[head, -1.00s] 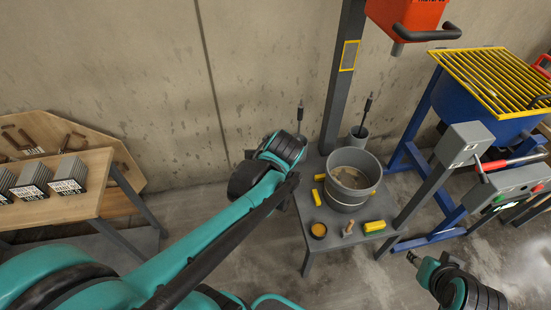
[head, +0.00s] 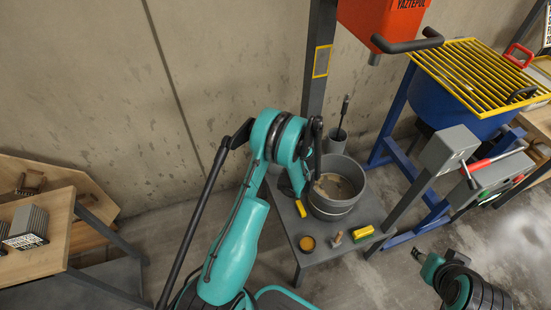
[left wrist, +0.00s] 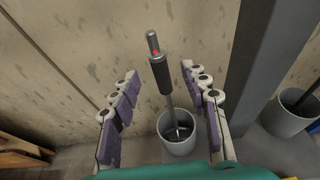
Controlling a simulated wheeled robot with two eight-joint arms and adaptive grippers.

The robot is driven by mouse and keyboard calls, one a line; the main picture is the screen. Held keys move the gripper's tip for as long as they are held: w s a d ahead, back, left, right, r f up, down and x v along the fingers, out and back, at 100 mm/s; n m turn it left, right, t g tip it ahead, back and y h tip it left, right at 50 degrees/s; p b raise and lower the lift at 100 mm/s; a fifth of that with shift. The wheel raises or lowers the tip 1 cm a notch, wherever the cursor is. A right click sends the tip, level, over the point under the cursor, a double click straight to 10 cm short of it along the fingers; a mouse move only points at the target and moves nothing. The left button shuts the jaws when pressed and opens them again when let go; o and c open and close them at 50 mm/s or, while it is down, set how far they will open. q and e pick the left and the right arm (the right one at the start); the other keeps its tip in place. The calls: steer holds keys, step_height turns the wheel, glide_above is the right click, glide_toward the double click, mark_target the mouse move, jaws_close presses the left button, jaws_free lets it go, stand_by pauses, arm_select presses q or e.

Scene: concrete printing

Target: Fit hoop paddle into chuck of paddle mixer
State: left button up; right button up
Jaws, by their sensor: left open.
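A paddle with a metal shaft, black sleeve and red dot (left wrist: 160,70) stands nearly upright in a grey pot (left wrist: 178,145) in the left wrist view. Its lower end is inside the pot, its shape unclear. My left gripper (left wrist: 160,95) is open, a finger on each side of the paddle, not closed on it. In the head view my left gripper (head: 315,150) is beside the post and hides this paddle.
A second pot (head: 336,142) with a dark-handled tool (head: 344,112) stands right of the post (head: 318,70). A blue drum mixer (head: 455,100) is at the right.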

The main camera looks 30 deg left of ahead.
arm_select(q)
steer(key=b+x, duration=0.3)
steer(key=x, duration=0.4)
steer(key=shift+a+f, duration=0.1)
steer(key=shift+a, duration=0.05)
jaws_close()
